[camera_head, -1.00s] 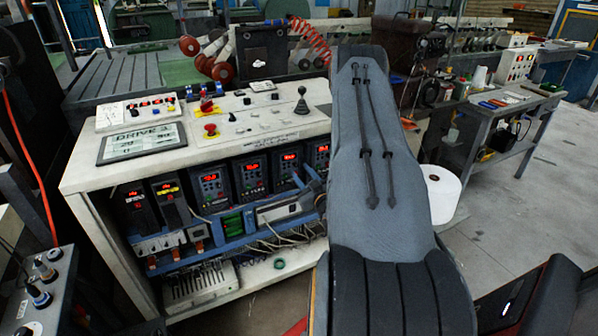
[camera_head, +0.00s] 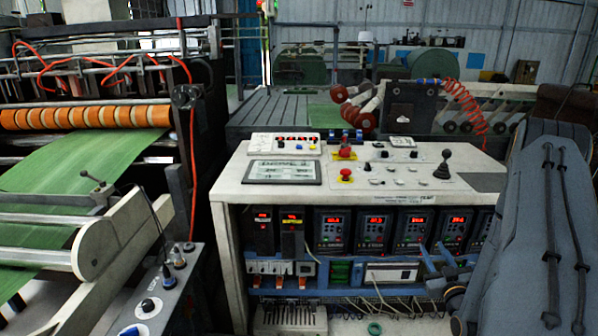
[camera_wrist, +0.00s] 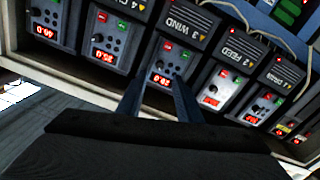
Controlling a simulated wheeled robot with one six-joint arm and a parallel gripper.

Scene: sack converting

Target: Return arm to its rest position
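My gripper (camera_wrist: 158,80) shows in the wrist view as two dark fingers pointing at a row of drive units, with a gap between the tips. It is open and holds nothing. In the head view my gripper (camera_head: 436,262) is small, low at the right, in front of the drive units under the console top. My arm, in a blue-grey cover with dark straps, fills the right side of the head view and hides that end of the console. Whether the fingers touch a drive unit cannot be told.
The white control console (camera_head: 228,195) stands in the middle, with knobs, red buttons and a joystick (camera_head: 443,165) on top. Drive units with red displays (camera_head: 371,228) sit in its open front. A machine with green sheet (camera_head: 75,165) and a button panel (camera_head: 150,305) stand at the left.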

